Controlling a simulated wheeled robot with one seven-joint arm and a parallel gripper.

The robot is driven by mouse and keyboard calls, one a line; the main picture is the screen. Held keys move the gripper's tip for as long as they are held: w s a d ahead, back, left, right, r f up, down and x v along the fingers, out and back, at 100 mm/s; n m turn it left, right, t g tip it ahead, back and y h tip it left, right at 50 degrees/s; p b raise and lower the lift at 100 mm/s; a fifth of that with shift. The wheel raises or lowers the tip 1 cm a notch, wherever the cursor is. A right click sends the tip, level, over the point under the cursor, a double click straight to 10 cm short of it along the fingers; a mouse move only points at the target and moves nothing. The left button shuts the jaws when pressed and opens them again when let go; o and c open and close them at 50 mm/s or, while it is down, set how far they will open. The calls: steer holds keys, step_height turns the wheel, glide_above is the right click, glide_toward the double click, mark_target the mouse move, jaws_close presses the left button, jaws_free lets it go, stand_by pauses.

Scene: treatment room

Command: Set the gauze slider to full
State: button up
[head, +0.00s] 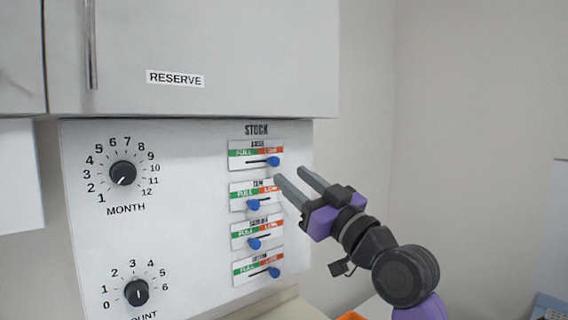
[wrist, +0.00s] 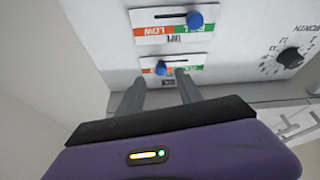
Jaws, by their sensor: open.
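The top slider plate (head: 240,162) under STOCK has a small blurred label that may read GAUZE. Its blue knob (head: 273,161) sits toward the right, on the red LOW side; green FULL is at the left. In the upside-down wrist view this knob (wrist: 161,68) also sits on the red side, between the fingers as seen there. My gripper (head: 290,174) is open and empty, with its fingertips just right of and slightly below the knob in the head view. I cannot tell whether a finger touches it. The gripper also shows in the wrist view (wrist: 160,88).
Below are more sliders with blue knobs: the second (head: 253,205), third (head: 254,244) and bottom one (head: 274,272). A MONTH dial (head: 123,173) and another dial (head: 136,292) are at the left. The RESERVE cabinet (head: 240,50) overhangs the panel. Free room lies to the right.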

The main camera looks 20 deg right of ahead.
mark_target(276, 164)
steer(key=p+x, duration=0.1)
steer(key=x, duration=0.4)
steer(key=shift+w+a+r+p, duration=0.2)
steer(key=shift+w+a+p, duration=0.05)
steer(key=shift+w+p, duration=0.1)
steer(key=shift+c, duration=0.2)
jaws_close()
steer(key=shift+s, duration=0.1)
stand_by(0.9)
